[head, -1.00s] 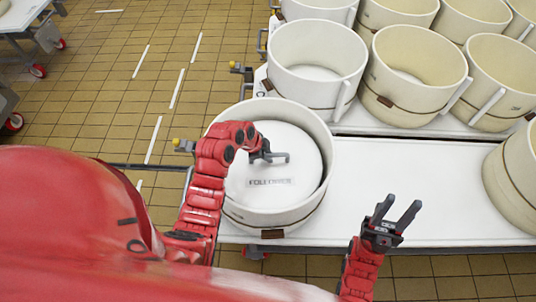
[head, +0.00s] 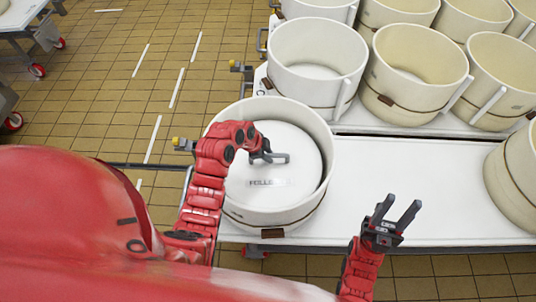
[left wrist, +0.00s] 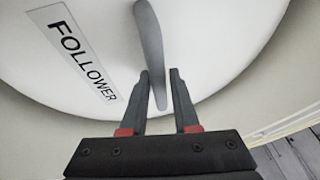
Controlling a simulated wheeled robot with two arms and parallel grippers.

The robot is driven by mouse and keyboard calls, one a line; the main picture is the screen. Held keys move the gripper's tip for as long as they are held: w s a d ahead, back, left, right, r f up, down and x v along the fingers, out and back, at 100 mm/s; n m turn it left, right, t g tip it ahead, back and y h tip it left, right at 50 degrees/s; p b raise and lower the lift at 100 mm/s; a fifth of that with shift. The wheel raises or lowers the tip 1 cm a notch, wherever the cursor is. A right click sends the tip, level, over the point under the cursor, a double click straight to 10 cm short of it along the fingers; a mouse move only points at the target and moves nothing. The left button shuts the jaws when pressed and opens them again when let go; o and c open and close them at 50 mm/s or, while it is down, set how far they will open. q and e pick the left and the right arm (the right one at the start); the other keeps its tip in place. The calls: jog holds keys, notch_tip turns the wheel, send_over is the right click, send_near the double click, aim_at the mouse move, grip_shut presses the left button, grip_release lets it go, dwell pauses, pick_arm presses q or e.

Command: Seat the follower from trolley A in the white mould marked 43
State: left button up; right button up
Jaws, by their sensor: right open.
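The white round follower (head: 301,160), labelled FOLLOWER, lies inside a white round mould (head: 322,124) at the near left of the white table. Its top sits below the mould's rim. No number shows on this mould. My left gripper (head: 268,157) is over the follower, inside the rim. In the left wrist view, the two fingers of my left gripper (left wrist: 159,75) stand on either side of the follower's grey handle (left wrist: 151,45), with slight gaps showing. My right gripper (head: 397,212) is open and empty above the table's front edge, right of the mould.
Another white mould (head: 318,88) stands behind on a second white surface, beside several cream moulds (head: 417,75). A cream mould (head: 513,180) stands at the right end of the near table (head: 420,170). The table's middle is clear. Tiled floor (head: 110,90) lies to the left.

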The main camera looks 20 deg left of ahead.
pick_arm(q)
jog(key=o, duration=0.4)
jog(key=shift+f, duration=0.1)
